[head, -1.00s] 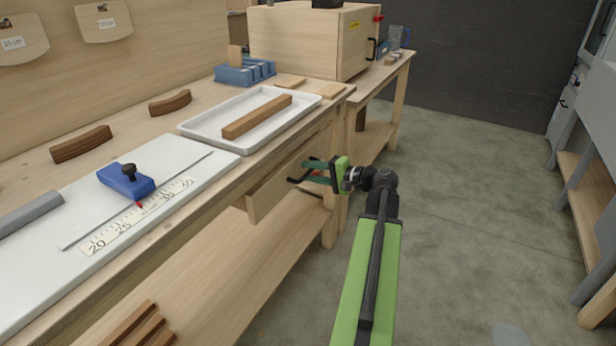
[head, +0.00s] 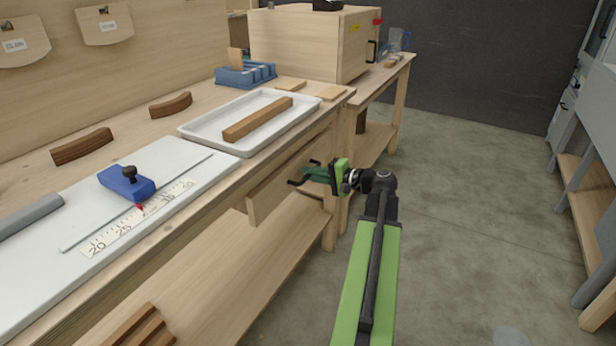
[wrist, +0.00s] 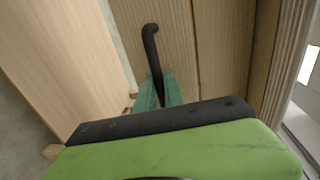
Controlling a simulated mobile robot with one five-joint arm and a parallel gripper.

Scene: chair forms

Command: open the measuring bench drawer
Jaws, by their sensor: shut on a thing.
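The measuring bench (head: 170,243) runs along the left in the head view. Its drawer front (head: 262,203) is a pale wood panel under the worktop edge. A dark bent bar handle (wrist: 150,42) stands on the drawer's wood face in the wrist view. My gripper (head: 310,174) is at the drawer front, with its green fingers (wrist: 158,92) closed around the handle. The gripped part of the handle is hidden between the fingers. A narrow dark seam runs beside the panel in the wrist view; I cannot tell whether the drawer stands out at all.
On the bench top are a white tray (head: 196,133) with a wood bar, a blue stop block (head: 125,184) and a blue rack (head: 245,76). A lower shelf (head: 225,285) lies under the drawer. Open grey floor (head: 470,190) lies to the right.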

